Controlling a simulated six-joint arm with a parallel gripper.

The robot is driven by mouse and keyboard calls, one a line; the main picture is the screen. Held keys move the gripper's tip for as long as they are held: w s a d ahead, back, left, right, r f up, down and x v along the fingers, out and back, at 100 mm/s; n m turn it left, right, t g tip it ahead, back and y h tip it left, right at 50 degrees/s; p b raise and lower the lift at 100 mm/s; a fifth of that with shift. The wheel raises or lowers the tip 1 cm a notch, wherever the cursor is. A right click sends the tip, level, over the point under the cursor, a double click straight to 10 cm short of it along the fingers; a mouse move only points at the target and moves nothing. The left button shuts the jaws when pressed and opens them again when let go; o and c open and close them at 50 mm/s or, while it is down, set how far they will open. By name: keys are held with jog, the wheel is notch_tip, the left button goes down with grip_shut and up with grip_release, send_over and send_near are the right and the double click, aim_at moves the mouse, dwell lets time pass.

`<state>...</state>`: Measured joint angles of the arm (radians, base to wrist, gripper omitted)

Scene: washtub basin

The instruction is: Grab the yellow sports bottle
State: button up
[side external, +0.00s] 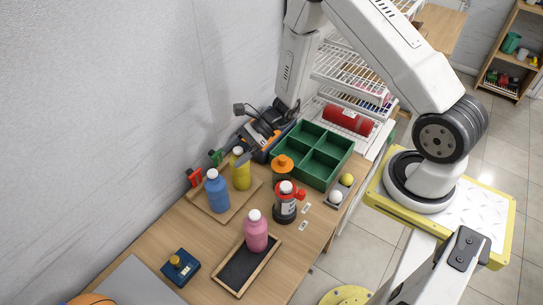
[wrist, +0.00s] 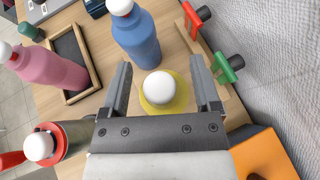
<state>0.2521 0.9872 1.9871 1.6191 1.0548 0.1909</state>
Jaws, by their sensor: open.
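The yellow sports bottle (side external: 241,174) stands upright with a white cap, at the back of the wooden tray beside the blue bottle. In the wrist view I look down on the yellow bottle (wrist: 176,106), its white cap centred between my fingers. My gripper (wrist: 160,78) is open, one finger on each side of the cap, with visible gaps and no clear contact. In the side view my gripper (side external: 252,140) is beside the top of the yellow bottle, partly hard to separate from the dark items behind it.
The blue bottle (side external: 217,191) is close by on the wooden tray (side external: 222,215). Red (side external: 194,177) and green (side external: 215,157) clamp-like items stand near the wall. A pink bottle (side external: 256,232), a dark red-handled bottle (side external: 285,205) and a green compartment crate (side external: 341,148) are nearby.

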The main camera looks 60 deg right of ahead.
jog(key=shift+w+a+f, duration=0.15)
jog(key=shift+a+f, duration=0.1)
jog(key=shift+a, duration=0.15)
grip_shut()
dwell(1.4)
